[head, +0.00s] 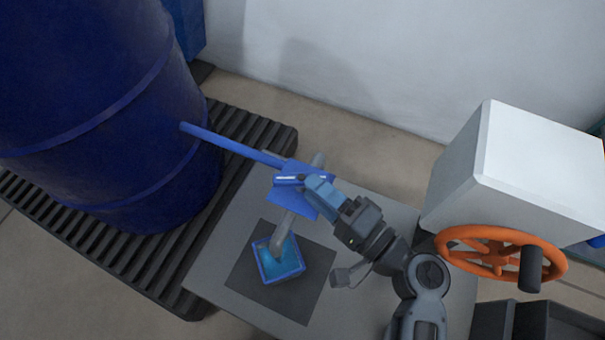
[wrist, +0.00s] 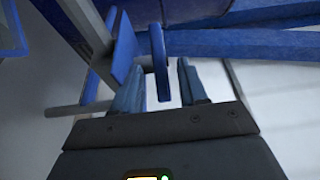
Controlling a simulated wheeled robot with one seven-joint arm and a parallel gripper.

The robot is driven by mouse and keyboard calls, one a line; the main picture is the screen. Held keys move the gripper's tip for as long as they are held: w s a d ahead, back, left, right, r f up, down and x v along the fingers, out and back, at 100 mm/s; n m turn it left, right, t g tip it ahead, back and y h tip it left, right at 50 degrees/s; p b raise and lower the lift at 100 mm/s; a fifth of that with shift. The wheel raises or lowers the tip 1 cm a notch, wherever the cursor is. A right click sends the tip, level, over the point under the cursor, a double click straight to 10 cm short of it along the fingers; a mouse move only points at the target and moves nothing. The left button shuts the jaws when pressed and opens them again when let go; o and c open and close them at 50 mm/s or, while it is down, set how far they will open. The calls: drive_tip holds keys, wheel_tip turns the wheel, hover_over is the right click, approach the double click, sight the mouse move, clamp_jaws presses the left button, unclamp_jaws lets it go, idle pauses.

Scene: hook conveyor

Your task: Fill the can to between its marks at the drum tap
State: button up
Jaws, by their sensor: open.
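The blue drum (head: 110,110) stands at the left, and a blue pipe (head: 232,144) runs from it to the tap (head: 300,200). A grey spout (head: 284,232) slopes from the tap down to the can (head: 262,268). The can is square, open-topped and blue, with a teal surface inside; its marks cannot be made out. Whether liquid is running is unclear. My gripper (head: 304,186) is open at the tap. In the wrist view, a blue lever (wrist: 159,62) hangs between the parted fingers of my gripper (wrist: 160,88), with a gap at the right finger.
The can stands on a dark mat (head: 301,306) on a grey table (head: 212,262). A black slatted pallet (head: 150,262) lies under the drum. A white box (head: 520,165) with an orange handwheel (head: 500,262) is at the right. A pale wall (head: 340,60) stands behind.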

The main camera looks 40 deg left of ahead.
sight(302, 178)
drive_tip(key=shift+w+a, duration=0.2)
drive_tip(key=shift+a, duration=2)
clamp_jaws()
